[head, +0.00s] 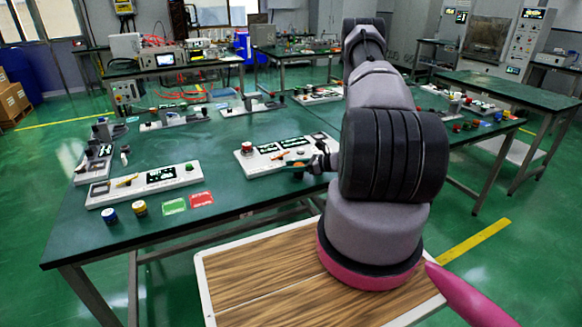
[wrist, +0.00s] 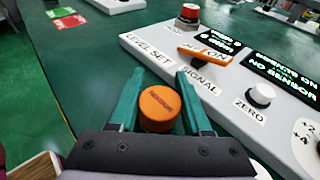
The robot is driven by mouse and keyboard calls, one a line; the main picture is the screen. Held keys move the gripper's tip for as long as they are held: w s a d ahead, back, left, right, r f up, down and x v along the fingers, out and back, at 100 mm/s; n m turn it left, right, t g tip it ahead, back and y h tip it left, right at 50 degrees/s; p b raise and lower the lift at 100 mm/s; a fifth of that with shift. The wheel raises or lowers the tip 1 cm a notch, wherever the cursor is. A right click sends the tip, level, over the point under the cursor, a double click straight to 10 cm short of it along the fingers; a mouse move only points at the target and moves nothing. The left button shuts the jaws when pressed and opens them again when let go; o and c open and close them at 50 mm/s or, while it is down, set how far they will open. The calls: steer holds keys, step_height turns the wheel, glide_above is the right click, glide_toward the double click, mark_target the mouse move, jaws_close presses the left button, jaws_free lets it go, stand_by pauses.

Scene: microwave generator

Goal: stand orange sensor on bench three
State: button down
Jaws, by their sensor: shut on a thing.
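The orange sensor (wrist: 160,108), a short round cylinder with dark lettering on its top, is between the teal fingers of my gripper (wrist: 158,100) in the wrist view. The gripper is shut on it. Its top faces the wrist camera; its underside is hidden, so I cannot tell whether it touches the bench. In the head view my gripper (head: 305,163) is at the near right part of the green bench (head: 235,180), beside a white instrument panel (head: 262,160). No bench number is readable.
The panel carries a red knob (wrist: 188,14), an orange lever (wrist: 205,54) and a white knob (wrist: 260,95). Another bench (head: 510,90) stands at right.

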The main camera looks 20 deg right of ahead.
steer(key=shift+f, duration=0.15)
steer(key=shift+c, duration=1.7)
jaws_free()
